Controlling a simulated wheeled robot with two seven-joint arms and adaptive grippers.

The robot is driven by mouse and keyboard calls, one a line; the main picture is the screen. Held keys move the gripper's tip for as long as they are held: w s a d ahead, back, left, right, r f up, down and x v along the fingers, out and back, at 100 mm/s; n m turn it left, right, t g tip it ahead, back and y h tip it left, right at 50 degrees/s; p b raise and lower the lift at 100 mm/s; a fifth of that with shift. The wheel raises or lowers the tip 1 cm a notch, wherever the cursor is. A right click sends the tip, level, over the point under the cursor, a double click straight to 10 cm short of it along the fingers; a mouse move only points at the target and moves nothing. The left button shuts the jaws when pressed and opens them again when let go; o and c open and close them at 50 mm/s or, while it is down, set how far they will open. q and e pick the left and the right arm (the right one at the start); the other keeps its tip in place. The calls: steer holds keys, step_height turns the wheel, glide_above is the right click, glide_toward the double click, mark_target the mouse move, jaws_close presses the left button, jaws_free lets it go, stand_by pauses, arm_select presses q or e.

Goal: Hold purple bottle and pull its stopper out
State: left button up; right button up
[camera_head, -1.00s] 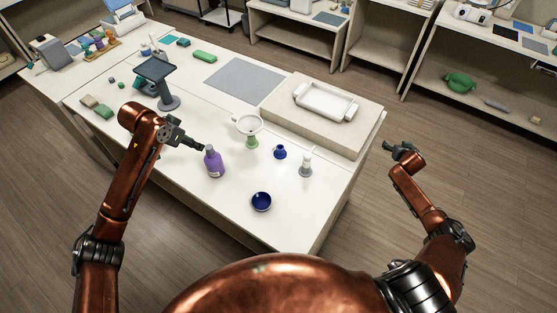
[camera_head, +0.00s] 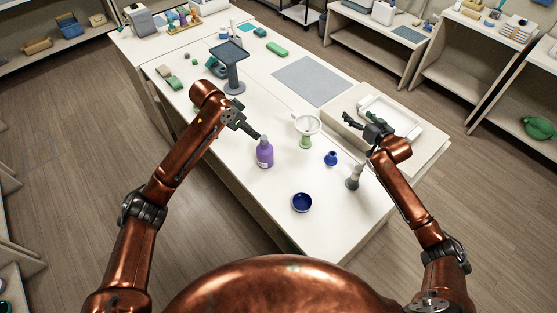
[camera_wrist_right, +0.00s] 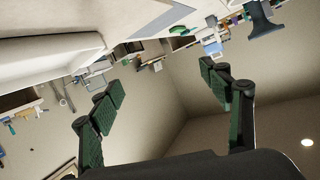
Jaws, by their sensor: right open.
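The purple bottle (camera_head: 265,155) stands upright on the white table in the head view. A dark stopper or neck shows at its top, too small to make out clearly. My left gripper (camera_head: 257,135) reaches in from the left with its fingertips at the bottle's top. I cannot tell whether its fingers are closed on it. My right gripper (camera_head: 362,118) is open and empty, to the right of the bottle, in front of the white tray in this view. In the right wrist view its two green-padded fingers (camera_wrist_right: 160,92) are wide apart with nothing between them.
A white funnel-like cup on a green base (camera_head: 306,126), a small blue bottle (camera_head: 331,158), a grey-based dispenser (camera_head: 353,177) and a dark blue bowl (camera_head: 302,202) stand near the bottle. The white tray (camera_head: 400,115) sits on a pale slab. Bare tabletop lies around the bowl.

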steer(key=a+r+n+y, duration=0.2)
steer(key=a, duration=0.8)
steer(key=n+g+y, duration=0.3)
steer(key=n+y, duration=0.1)
steer(key=n, duration=0.1)
glide_above(271, 157)
steer(key=w+d, duration=0.1)
steer(key=d, duration=0.5)
step_height(271, 157, down, 7)
steer(key=shift+n+g, duration=0.4)
steer(key=s+a+f, duration=0.1)
steer(key=f, duration=0.1)
steer(key=s+a+f, duration=0.1)
steer(key=f, duration=0.1)
steer(key=s+a+f, duration=0.1)
steer(key=f, duration=0.1)
steer(key=shift+s+a, duration=0.25)
steer(key=shift+a, duration=0.15)
steer(key=shift+x, duration=3.85)
steer(key=shift+s+f, duration=0.1)
steer(key=shift+c, duration=0.3)
steer(key=c, duration=1.6)
